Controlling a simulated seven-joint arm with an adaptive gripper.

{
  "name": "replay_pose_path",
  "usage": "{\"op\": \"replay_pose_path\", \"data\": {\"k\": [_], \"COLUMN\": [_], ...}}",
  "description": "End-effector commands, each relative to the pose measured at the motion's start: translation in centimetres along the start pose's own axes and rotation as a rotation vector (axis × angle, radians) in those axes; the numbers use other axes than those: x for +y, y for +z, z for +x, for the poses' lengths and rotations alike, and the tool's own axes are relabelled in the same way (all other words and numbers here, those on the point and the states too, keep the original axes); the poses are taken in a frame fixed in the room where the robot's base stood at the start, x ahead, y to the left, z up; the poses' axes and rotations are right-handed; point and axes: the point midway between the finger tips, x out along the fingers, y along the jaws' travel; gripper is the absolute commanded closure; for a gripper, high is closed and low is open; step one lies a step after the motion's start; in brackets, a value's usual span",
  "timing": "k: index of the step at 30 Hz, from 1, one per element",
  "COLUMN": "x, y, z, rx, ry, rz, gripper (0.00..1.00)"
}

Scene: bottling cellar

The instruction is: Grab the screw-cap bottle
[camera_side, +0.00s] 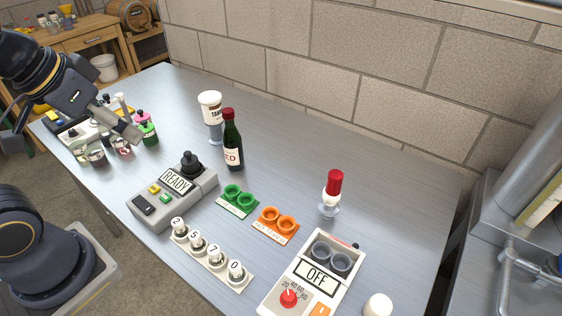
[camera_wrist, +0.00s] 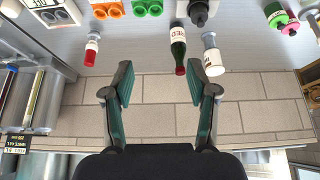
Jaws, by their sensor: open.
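The dark bottle with a dark red cap and a "RED" label (camera_side: 232,146) stands upright on the grey table. I take it as the screw-cap bottle. In the wrist view it shows (camera_wrist: 178,54) above the gap between my fingers, toward the right finger. My gripper (camera_side: 128,122) is at the left of the side view, well left of the bottle and apart from it. In the wrist view my gripper (camera_wrist: 161,88) is open, with only the wall between its fingers.
A white-capped container (camera_side: 210,108) on a clear stem stands close behind the bottle. A grey READY box (camera_side: 160,205) with a black knob is in front. Green cups (camera_side: 238,197), orange cups (camera_side: 275,222) and a red-topped item (camera_side: 334,183) stand right. Green and pink bottles (camera_side: 148,133) sit near my gripper.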

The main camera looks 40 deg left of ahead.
Motion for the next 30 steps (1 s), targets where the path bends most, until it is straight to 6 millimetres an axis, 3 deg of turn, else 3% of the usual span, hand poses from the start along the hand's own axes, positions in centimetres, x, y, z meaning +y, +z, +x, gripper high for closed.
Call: {"op": "replay_pose_path", "data": {"k": [7,11,14,19,24,27,30], "x": [-0.3,-2.2,-3.7,-5.5,-5.5,-4.2,-2.7], "y": [-0.8,-4.2,-7.6,-13.0,-17.9,-19.5,-19.8], "z": [-0.4,-1.3,-0.6,2.8,8.8,11.8,14.0], "rx": [0.028,0.082,0.083,0.058,0.054,0.062,0.054], "ry": [-0.012,-0.024,-0.03,-0.087,-0.226,-0.305,-0.361], "rz": [-0.151,-0.392,-0.579,-0.806,-0.894,-0.845,-0.764], "gripper": [0.42,0.42,0.42,0.42,0.42,0.42,0.42]}}
